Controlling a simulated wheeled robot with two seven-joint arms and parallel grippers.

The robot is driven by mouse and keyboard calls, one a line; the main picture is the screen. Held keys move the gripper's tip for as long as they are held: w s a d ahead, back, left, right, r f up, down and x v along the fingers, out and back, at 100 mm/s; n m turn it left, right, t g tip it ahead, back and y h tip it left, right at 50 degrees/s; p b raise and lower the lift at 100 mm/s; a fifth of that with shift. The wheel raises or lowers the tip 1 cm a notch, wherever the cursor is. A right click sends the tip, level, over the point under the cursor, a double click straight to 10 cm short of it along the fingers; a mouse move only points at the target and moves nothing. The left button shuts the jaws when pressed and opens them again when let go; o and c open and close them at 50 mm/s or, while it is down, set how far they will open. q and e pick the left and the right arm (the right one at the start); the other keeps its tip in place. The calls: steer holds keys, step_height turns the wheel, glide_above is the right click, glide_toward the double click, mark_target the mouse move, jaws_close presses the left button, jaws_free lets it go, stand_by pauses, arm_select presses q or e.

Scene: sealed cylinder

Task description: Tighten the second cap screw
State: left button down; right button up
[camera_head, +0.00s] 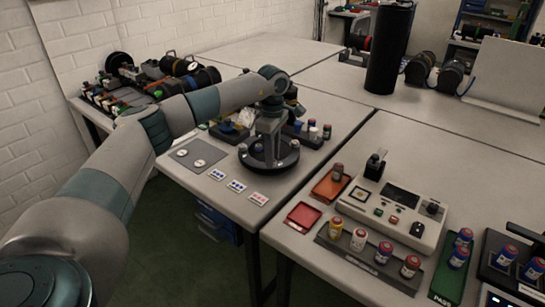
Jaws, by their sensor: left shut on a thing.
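My left arm reaches in from the left, and my left gripper (268,128) points down over a round black flanged fixture (268,160) on the near table. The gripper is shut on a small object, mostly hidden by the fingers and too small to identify. Small pale pieces (294,144) show at the flange's rim; I cannot tell whether they are cap screws or how far in any screw sits. My right gripper is not in view.
A grey plate (198,154) with two round discs and several small cards (236,186) lie left of the fixture. Several small jars stand behind it. A tester box (394,212), a red tray (303,215) and a rack of jars are on the right table. A tall black cylinder (389,50) stands behind.

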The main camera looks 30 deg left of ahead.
arm_select(q)
steer(key=shift+w+a+r+m, duration=0.1)
steer(key=shift+w+r+m, duration=0.05)
steer(key=shift+r+m, duration=0.15)
steer(key=c, duration=1.6)
jaws_free()
steer(key=shift+c, duration=0.2)
steer(key=shift+o, duration=0.5)
steer(key=shift+f, duration=0.15)
